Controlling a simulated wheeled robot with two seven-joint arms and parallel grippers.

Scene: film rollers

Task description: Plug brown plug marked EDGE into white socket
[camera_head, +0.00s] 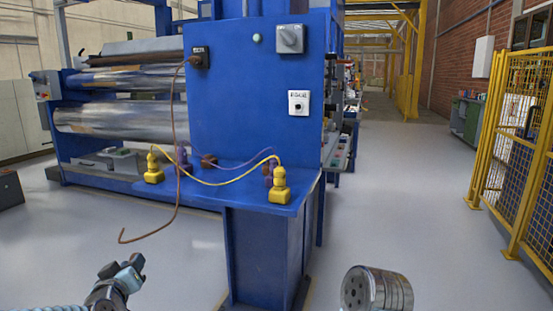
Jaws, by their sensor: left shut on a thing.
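The white socket (298,103) is on the upright blue panel, right of its middle; its label is too small to read surely. A dark labelled box (199,57) sits at the panel's upper left. A brown cable (174,128) runs down from it past the ledge, and its lower end curls just above my left gripper (138,263). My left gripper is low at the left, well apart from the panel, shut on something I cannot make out. A brown piece (208,161) lies on the blue ledge (235,193); no marking is readable.
Yellow plugs (153,170) (279,187) and purple plugs (182,159) (268,171) stand on the ledge, with yellow and purple cables across it. A grey switch box (290,39) is above the white socket. Metal rollers (115,118) are at left. Open floor (400,200) is at right.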

